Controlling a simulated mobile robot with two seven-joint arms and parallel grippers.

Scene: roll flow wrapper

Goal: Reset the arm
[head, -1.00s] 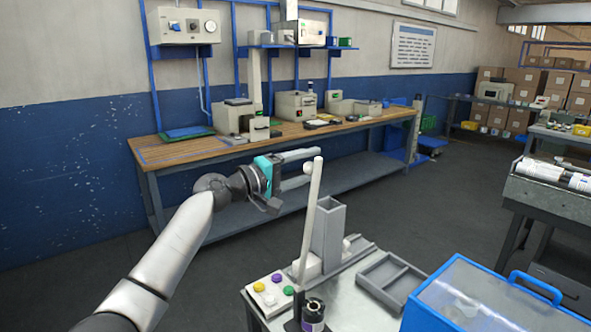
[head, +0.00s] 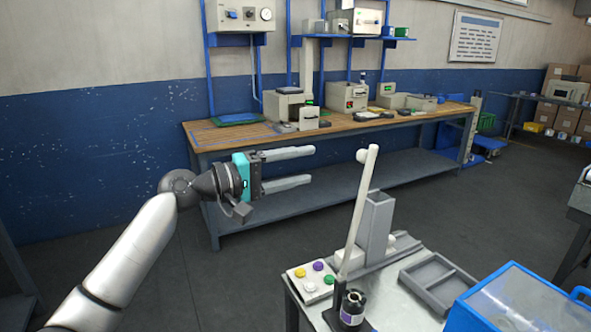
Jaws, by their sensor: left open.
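My left arm comes in from the lower left of the head view. Its gripper (head: 311,167) is open and empty, with two pale fingers pointing right and a clear gap between them. It is in the air, left of the pale upright post (head: 358,210) on the metal table, and does not touch it. The workbench by the wall shows behind the gripper. My right gripper is not in view.
A wooden workbench (head: 345,127) with instruments stands along the wall. The floor left of the table is open.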

